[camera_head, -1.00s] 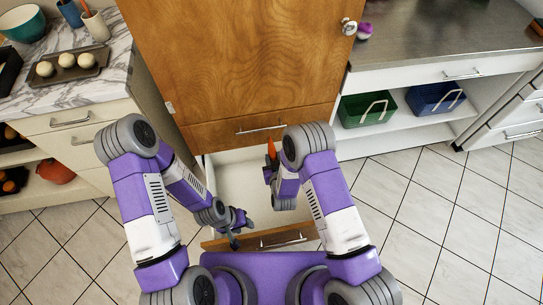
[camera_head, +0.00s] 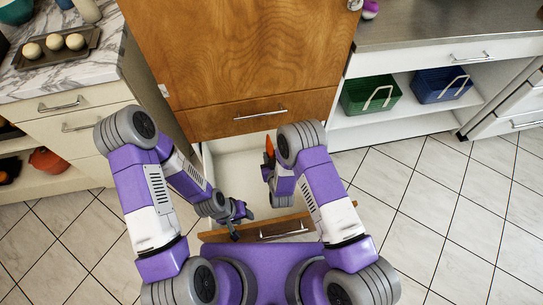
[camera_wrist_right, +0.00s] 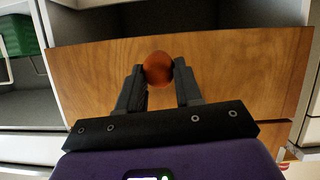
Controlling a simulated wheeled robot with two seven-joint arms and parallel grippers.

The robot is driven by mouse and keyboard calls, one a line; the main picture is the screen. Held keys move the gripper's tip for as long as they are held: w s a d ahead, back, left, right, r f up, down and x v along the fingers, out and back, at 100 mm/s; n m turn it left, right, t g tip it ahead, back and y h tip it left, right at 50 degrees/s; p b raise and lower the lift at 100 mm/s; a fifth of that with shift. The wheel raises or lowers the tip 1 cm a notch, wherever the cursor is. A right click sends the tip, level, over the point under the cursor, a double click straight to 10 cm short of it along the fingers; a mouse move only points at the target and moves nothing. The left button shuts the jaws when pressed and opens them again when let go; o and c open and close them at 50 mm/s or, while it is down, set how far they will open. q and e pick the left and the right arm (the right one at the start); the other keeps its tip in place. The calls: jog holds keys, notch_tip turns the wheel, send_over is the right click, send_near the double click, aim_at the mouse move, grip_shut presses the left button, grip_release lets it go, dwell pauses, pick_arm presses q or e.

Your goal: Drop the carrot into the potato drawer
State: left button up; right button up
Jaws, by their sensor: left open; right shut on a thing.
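The orange carrot (camera_head: 269,146) is held upright in my right gripper (camera_head: 268,168), over the far right part of the open drawer. In the right wrist view the carrot (camera_wrist_right: 158,69) shows end-on between the two fingers of that gripper (camera_wrist_right: 159,75). The drawer (camera_head: 228,168) is pulled out below the wooden cabinet, with a pale interior and a wooden front (camera_head: 215,237). My arms hide part of its inside, and no potatoes are visible. My left gripper (camera_head: 241,219) is open and empty, near the drawer's front.
A tall wooden cabinet (camera_head: 235,60) stands behind the drawer. A marble counter with a tray (camera_head: 25,59) of round pale items is at left. Green (camera_head: 360,98) and blue (camera_head: 428,88) baskets sit on a shelf at right. Tiled floor (camera_head: 405,200) is clear at right.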

jog(key=o, duration=1.1)
jog(key=shift+o, duration=0.2)
jog(key=p+v, duration=0.2)
jog(key=v, duration=0.5)
jog(key=shift+s+p, duration=0.3)
jog(key=shift+r, duration=0.15)
